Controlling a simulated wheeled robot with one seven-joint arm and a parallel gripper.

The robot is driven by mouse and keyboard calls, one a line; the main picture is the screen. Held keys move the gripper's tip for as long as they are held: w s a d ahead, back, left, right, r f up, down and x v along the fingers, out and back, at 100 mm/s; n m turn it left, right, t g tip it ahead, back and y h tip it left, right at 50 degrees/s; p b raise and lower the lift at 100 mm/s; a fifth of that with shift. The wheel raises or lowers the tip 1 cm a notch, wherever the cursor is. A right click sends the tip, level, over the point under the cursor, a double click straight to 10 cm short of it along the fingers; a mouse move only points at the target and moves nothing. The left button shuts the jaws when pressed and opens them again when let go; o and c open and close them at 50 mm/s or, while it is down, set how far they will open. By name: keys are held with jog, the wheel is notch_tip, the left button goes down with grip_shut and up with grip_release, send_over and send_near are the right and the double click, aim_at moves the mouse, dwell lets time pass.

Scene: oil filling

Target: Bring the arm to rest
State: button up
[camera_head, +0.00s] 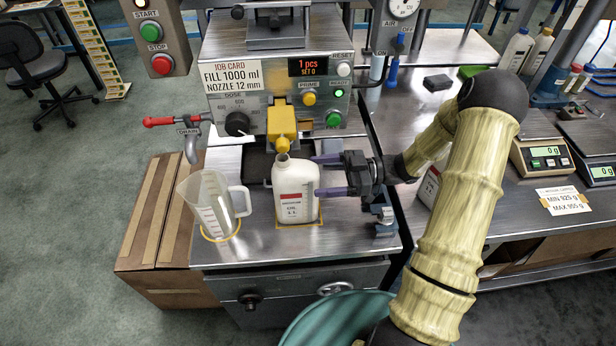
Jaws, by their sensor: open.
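My gripper (316,176) is open at the right side of a white bottle (291,179). Its two purple fingers point left, and their tips reach the bottle's right edge; I cannot tell whether they touch it. The bottle stands upright and uncapped on a yellow-outlined spot of the filling machine's metal table (258,250), below the yellow nozzle block (283,124). My arm comes in from the lower right, bent at an elbow.
A clear measuring jug (213,204) stands left of the bottle under the red-handled drain tap (176,122). A small metal fixture (385,222) is at the table's right. Scales (545,152) stand on the right bench. A teal bin (322,317) and cardboard box (150,222) are below.

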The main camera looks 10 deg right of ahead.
jog(key=shift+d, duration=1.1)
jog(key=shift+r, duration=0.1)
jog(key=d+r+m+t+h+p, duration=0.6)
jog(key=m+h+p, duration=0.4)
jog(key=h, duration=0.7)
jog(key=s+a+r+m+g+b, duration=0.1)
jog(key=s+a+m+g+b, duration=0.1)
jog(key=s, duration=0.4)
jog(key=s+a+r+m+g+b, duration=0.1)
jog(key=s+r+m+g+b, duration=0.1)
jog(key=s+m, duration=0.3)
jog(key=shift+s+a+r+m+h, duration=0.2)
jog(key=shift+s+a+m+h, duration=0.15)
jog(key=shift+s, duration=0.3)
